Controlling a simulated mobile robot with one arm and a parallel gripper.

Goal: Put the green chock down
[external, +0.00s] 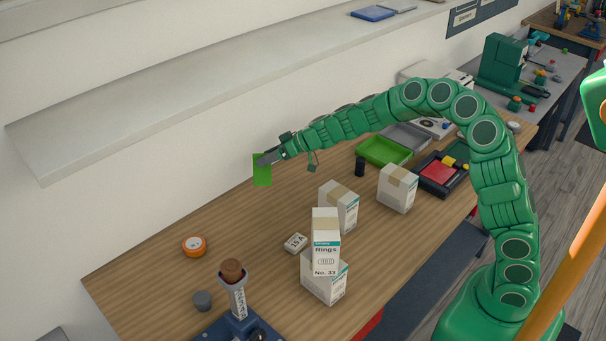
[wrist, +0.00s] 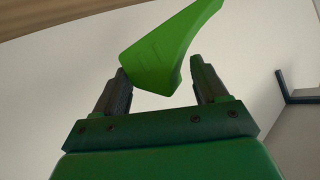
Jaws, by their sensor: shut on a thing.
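The green chock (external: 262,170) is held in my gripper (external: 270,157) in the external view, above the far left part of the wooden table (external: 150,275), near the wall. In the wrist view the chock (wrist: 168,50) is a bright green wedge with a curved side, tilted, and it sits between the two dark fingers of my gripper (wrist: 160,85). The left finger touches it; a narrow gap shows at the right fingertip, and the contact there is hard to tell.
An orange tape roll (external: 194,246) lies on the table below. A green tray (external: 384,151) is farther back. A shelf (external: 200,105) juts from the wall. Bare tabletop lies below the chock.

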